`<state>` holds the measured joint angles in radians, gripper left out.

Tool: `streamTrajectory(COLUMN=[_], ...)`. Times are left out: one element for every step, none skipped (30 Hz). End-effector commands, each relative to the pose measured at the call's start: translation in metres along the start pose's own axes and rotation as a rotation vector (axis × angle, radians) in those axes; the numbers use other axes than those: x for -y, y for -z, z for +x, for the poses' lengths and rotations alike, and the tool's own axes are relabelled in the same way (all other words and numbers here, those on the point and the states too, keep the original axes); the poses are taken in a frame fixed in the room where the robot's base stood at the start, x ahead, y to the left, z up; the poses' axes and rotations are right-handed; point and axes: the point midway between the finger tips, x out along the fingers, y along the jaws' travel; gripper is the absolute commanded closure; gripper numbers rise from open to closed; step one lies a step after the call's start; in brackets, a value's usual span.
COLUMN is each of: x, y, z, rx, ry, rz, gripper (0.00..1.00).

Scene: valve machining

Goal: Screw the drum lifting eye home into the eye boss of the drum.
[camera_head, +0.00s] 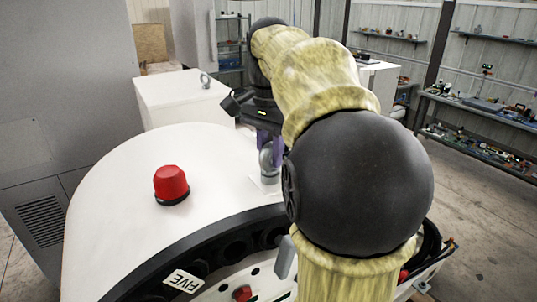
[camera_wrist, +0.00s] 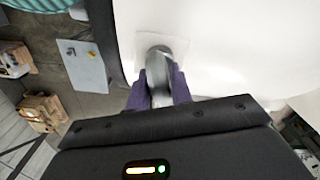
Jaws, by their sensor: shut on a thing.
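My gripper (camera_head: 268,142) has purple fingers and points down over the white curved top of the drum (camera_head: 120,190). It is shut on the drum lifting eye (camera_head: 266,160), a grey metal piece; in the wrist view the eye (camera_wrist: 159,62) sits between the two fingers (camera_wrist: 160,90). The lower end of the eye is at a pale square pad (camera_head: 262,184), which looks like the eye boss; the pad also shows in the wrist view (camera_wrist: 184,50). The eye looks upright. I cannot tell how deep its thread sits.
A red cap (camera_head: 171,184) stands on the drum top, left of my gripper. A white box (camera_head: 180,100) with another grey lifting eye (camera_head: 205,80) stands behind. A grey cabinet (camera_head: 60,100) is at the left. Shelves and a cluttered bench (camera_head: 470,105) line the right wall.

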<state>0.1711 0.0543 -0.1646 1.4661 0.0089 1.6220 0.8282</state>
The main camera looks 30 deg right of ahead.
Motion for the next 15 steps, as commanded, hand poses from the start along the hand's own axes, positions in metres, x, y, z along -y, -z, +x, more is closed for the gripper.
streamTrajectory(x=[-0.0002, -0.0002, -0.0002, -0.0002, -0.0002, -0.0002, -0.0002, -0.0002, -0.0001, -0.0002, -0.0001, -0.0001, -0.0002, -0.0002, -0.0002], y=[-0.0002, -0.0001, -0.0001, 0.0000, 0.0000, 0.0000, 0.0000, 0.0000, 0.0000, 0.0000, 0.0000, 0.0000, 0.0000, 0.0000, 0.0000], z=[-0.0007, -0.0005, -0.0002, 0.0000, 0.0001, 0.0001, 0.0001, 0.0002, 0.0001, 0.0001, 0.0000, -0.0002, -0.0005, -0.0007, -0.0010], rx=[0.001, 0.001, 0.000, 0.000, 0.000, 0.000, 0.000, 0.000, 0.000, 0.000, 0.000, 0.000, 0.000, 0.000, 0.000], ry=[-0.001, -0.001, 0.000, 0.000, 0.000, 0.000, 0.000, 0.000, 0.000, 0.000, 0.000, 0.000, 0.000, 0.000, 0.000], rz=[0.028, 0.040, 0.048, 0.051, 0.051, 0.050, 0.050, 0.049, 0.049, 0.050, 0.053, 0.063, 0.076, 0.095, 0.126], gripper=[1.00, 1.00, 1.00, 1.00, 1.00, 1.00, 1.00, 1.00, 1.00, 1.00, 1.00, 1.00, 1.00, 1.00, 1.00])
